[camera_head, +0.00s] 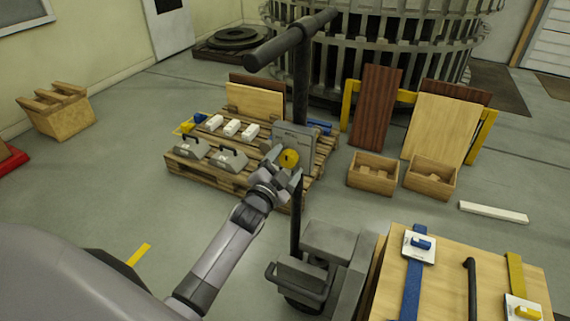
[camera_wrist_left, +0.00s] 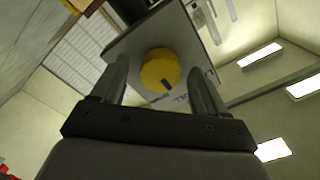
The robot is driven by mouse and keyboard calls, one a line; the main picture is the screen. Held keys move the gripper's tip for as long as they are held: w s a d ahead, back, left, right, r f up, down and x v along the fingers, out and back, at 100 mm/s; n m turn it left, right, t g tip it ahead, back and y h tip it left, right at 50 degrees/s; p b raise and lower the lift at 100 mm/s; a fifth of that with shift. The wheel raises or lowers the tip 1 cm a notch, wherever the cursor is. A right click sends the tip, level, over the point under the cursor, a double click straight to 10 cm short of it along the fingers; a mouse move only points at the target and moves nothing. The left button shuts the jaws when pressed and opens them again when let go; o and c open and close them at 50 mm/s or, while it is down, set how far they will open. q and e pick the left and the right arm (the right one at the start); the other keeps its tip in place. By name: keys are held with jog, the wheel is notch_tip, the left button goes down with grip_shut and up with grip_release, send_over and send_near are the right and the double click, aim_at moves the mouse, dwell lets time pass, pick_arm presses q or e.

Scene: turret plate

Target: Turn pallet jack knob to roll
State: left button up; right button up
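The yellow round knob (camera_head: 289,158) sits on a grey plate (camera_head: 294,138) on the upright post (camera_head: 301,85) of the pallet jack, below its T-shaped handle (camera_head: 290,40). In the left wrist view the knob (camera_wrist_left: 161,68) has a dark mark at its lower edge, and the lettering on the plate (camera_wrist_left: 130,48) is too small to read. My left gripper (camera_head: 284,165) is at the plate with its fingers spread. In the left wrist view its fingertips (camera_wrist_left: 160,80) stand on either side of the knob, with gaps visible. My right gripper does not show.
The pallet jack's dark base (camera_head: 315,265) stands at lower middle, beside a wooden-topped load (camera_head: 450,275). Behind the post is a wooden pallet (camera_head: 205,170) with white blocks and grey handled pieces. Wooden boxes (camera_head: 373,173) stand to the right.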

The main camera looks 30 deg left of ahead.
pick_arm(q)
jog(key=shift+s, duration=0.1)
jog(key=s, duration=0.7)
jog(key=shift+d, duration=0.25)
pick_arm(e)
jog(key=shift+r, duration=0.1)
pick_arm(q)
jog(key=shift+f, duration=0.1)
